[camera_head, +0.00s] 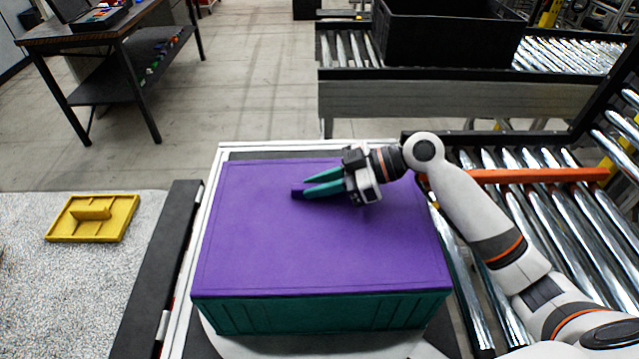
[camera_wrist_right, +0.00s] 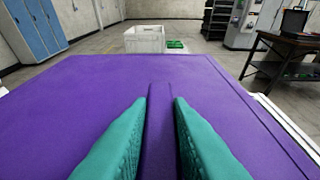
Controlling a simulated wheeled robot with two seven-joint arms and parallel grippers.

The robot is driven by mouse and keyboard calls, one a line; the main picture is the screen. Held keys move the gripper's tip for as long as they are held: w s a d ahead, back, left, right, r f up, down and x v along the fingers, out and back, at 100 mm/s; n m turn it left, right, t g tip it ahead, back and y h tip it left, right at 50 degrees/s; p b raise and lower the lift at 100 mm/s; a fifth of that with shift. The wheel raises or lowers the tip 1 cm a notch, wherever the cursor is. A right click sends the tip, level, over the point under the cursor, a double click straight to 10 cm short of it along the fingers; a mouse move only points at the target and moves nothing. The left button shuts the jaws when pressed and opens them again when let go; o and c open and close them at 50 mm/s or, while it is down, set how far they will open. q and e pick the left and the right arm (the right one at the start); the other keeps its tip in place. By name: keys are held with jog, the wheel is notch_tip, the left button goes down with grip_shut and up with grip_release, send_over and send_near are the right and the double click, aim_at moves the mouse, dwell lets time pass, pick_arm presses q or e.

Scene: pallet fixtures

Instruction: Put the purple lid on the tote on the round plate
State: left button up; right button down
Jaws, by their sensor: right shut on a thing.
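The purple lid (camera_head: 310,245) lies over the top of the teal tote (camera_head: 320,315) and looks level in the head view. The tote stands on the round plate (camera_head: 380,348), of which only a pale front edge shows. My right gripper (camera_head: 302,187) reaches in from the right over the lid, and its teal fingers are shut on the lid's raised handle bar. In the right wrist view the bar (camera_wrist_right: 161,125) lies between the two fingers, with the lid spread out around it. I cannot tell whether the lid is fully seated. My left gripper is not in view.
A yellow lid-like panel with a handle (camera_head: 93,217) lies on the speckled surface at left. Roller conveyors (camera_head: 540,210) run at right, with an orange bar (camera_head: 540,175) across them. A black bin (camera_head: 450,35) stands on the back conveyor. A dark table (camera_head: 110,40) is back left.

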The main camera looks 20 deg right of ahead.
jog(key=c, duration=1.3)
grip_release()
jog(key=shift+o, duration=0.2)
jog(key=shift+f, duration=0.1)
jog(key=shift+s+d, duration=0.1)
jog(key=shift+d, duration=0.2)
jog(key=b+v, duration=0.4)
jog(key=v, duration=0.6)
jog(key=shift+d, duration=0.2)
jog(key=shift+s+d+r+b, duration=0.2)
jog(key=shift+d+r+b, duration=0.1)
jog(key=shift+d+r, duration=0.15)
jog(key=shift+f, duration=0.1)
